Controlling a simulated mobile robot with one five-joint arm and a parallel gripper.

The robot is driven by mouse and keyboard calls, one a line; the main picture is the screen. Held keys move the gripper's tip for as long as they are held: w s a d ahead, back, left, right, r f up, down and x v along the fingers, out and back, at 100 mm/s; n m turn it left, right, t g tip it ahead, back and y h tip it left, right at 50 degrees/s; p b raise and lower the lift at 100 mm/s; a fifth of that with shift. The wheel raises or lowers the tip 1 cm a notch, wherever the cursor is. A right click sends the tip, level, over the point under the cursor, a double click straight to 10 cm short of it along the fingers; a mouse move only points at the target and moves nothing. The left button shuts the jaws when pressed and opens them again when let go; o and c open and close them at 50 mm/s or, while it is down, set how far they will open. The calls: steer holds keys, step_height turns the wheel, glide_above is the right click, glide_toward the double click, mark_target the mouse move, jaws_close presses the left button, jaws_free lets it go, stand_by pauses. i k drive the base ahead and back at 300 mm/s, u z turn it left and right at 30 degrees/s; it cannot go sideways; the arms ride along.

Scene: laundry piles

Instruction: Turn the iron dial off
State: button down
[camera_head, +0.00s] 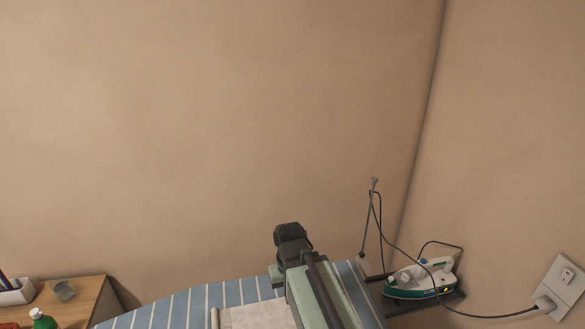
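The iron (421,279) is white and green and rests on a dark stand at the right end of the ironing board (180,309). A small orange-yellow light shows on its side. A small blue part shows on its top; I cannot tell whether this is the dial, or how the dial is set. My gripper (289,232) is above the board, left of the iron and well apart from it. It is dark and small here, and I cannot tell whether its fingers are open or shut.
The iron's dark cord (490,315) runs over a thin upright holder (375,200) and to a plug in the wall socket (561,286). A wooden table (88,290) with a cup (64,291) and a green bottle (42,320) stands at left. Walls close in behind.

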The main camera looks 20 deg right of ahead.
mark_target(405, 278)
steer(key=z, duration=0.65)
steer(key=k, duration=1.25)
steer(key=z, duration=0.4)
steer(key=i, duration=0.95)
steer(key=z, duration=0.05)
